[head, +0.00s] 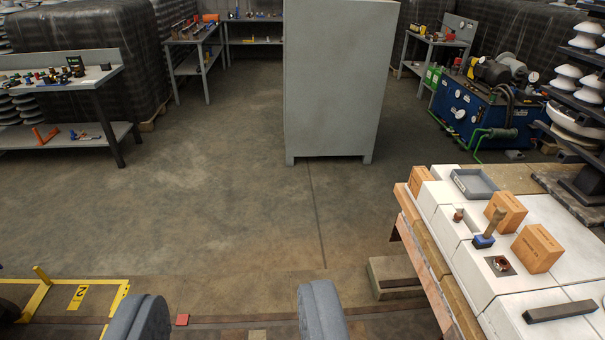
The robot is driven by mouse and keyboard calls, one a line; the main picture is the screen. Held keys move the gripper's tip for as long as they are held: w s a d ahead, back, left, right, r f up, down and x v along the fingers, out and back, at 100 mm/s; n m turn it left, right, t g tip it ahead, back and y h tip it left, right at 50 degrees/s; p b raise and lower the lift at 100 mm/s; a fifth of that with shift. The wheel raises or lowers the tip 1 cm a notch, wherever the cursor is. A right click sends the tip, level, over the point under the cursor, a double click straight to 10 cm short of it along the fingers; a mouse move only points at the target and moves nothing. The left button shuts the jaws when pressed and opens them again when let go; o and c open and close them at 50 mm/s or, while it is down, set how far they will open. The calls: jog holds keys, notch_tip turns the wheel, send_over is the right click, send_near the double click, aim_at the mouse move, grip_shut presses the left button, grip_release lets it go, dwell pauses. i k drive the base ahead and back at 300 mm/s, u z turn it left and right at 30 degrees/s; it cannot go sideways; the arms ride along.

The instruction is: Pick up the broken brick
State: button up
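Several orange-brown bricks stand on the white-topped bench at the right: a front brick (537,249), a middle brick (506,212) and a back brick (420,181). All are well to the right of my gripper. I cannot tell from here which brick is broken. A small reddish piece (182,320) lies on the floor between the fingers, near the left one; I cannot tell what it is.
The white bench (455,262) also holds a grey tray (474,184), a blue-based tool (484,240) and a dark bar (560,311). A tall grey cabinet (340,85) stands ahead. A blue machine (478,112) is at the back right. The floor left of the cabinet is clear.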

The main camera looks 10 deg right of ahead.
aim_at(420, 174)
jog(key=u, duration=0.05)
jog(key=i, duration=1.05)
jog(key=z, duration=1.15)
